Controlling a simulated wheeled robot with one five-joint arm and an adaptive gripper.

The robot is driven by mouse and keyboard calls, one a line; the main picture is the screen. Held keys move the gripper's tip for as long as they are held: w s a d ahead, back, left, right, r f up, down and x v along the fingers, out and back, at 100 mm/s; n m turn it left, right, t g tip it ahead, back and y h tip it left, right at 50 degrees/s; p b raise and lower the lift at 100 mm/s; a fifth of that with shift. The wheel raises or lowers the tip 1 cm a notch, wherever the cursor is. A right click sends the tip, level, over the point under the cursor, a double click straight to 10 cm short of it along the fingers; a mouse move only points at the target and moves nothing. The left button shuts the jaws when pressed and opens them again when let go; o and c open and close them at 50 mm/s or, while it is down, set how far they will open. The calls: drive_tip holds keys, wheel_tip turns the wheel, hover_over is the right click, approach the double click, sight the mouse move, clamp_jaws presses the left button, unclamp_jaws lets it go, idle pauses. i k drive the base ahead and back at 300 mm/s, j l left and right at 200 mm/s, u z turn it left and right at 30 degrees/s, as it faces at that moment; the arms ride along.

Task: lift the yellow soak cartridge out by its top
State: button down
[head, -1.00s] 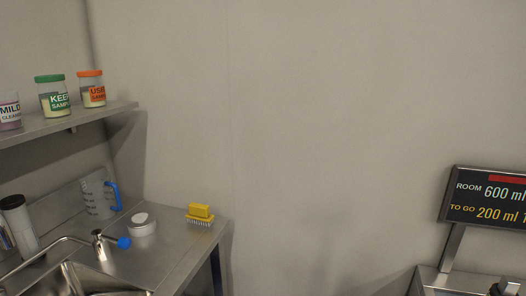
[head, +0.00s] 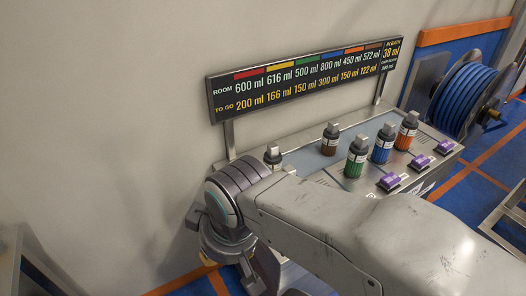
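No yellow cartridge body can be made out. My gripper cannot be made out; the arm hides that area.
The bench (head: 315,160) has a display board (head: 305,82) at its back, listing millilitres under coloured bars. Purple pieces (head: 391,182) sit along the front edge. A blue hose reel (head: 466,98) stands at right. A metal frame (head: 18,255) is at lower left. Blue floor shows at right.

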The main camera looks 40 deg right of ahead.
sight(272, 159)
drive_tip(key=z, duration=1.25)
drive_tip(key=i+j+u, duration=0.15)
drive_tip(key=j+u, duration=0.2)
drive_tip(key=i+j+u, duration=0.2)
drive_tip(key=j+u, duration=0.15)
drive_tip(key=i+j+u, duration=0.2)
drive_tip(key=u, duration=0.2)
drive_tip(key=i+j+u, duration=0.2)
drive_tip(key=i+l, duration=0.05)
drive_tip(key=l, duration=0.05)
